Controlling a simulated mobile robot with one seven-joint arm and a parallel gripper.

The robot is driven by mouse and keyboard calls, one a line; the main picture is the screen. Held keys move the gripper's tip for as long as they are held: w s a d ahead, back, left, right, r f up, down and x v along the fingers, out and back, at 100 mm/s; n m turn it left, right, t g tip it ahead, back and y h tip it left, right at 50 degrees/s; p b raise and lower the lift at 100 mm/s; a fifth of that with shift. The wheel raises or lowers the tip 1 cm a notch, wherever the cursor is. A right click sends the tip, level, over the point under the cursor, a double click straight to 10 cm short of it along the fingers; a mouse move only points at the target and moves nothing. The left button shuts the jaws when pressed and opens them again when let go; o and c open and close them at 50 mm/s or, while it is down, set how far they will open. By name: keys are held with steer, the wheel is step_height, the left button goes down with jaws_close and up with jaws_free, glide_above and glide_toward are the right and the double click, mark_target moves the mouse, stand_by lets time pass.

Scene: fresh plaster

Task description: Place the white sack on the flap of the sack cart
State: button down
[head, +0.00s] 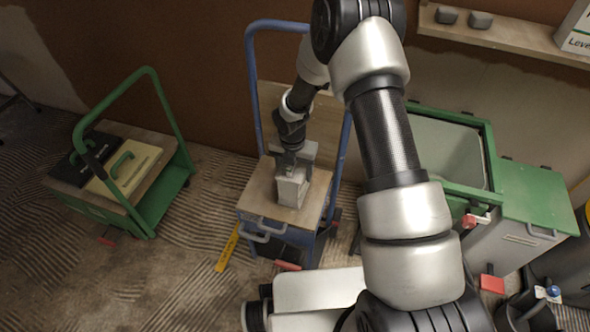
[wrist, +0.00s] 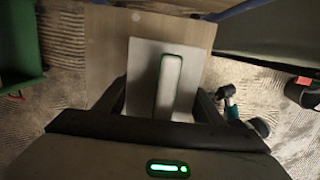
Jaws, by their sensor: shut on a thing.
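The white sack (head: 291,190) looks like a pale, boxy block with a raised handle on top. It is in the middle of the head view, over the wooden flap (head: 257,192) of the blue-framed cart (head: 252,85). My gripper (head: 289,168) points down and is shut on the sack from above. In the wrist view the sack (wrist: 145,62) shows between my fingers, its green-edged handle in the middle, with the bare wooden flap (wrist: 106,48) around it. I cannot tell whether its underside touches the wood.
A green cart (head: 150,75) at left bears a black case and a yellow case (head: 125,165). A green-and-grey machine (head: 520,195) stands at right. A yellow level (head: 228,248) lies on the ridged floor near the blue cart. A shelf (head: 500,30) is on the wall.

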steer(key=shift+f, duration=0.1)
steer(key=shift+c, duration=2.4)
jaws_free()
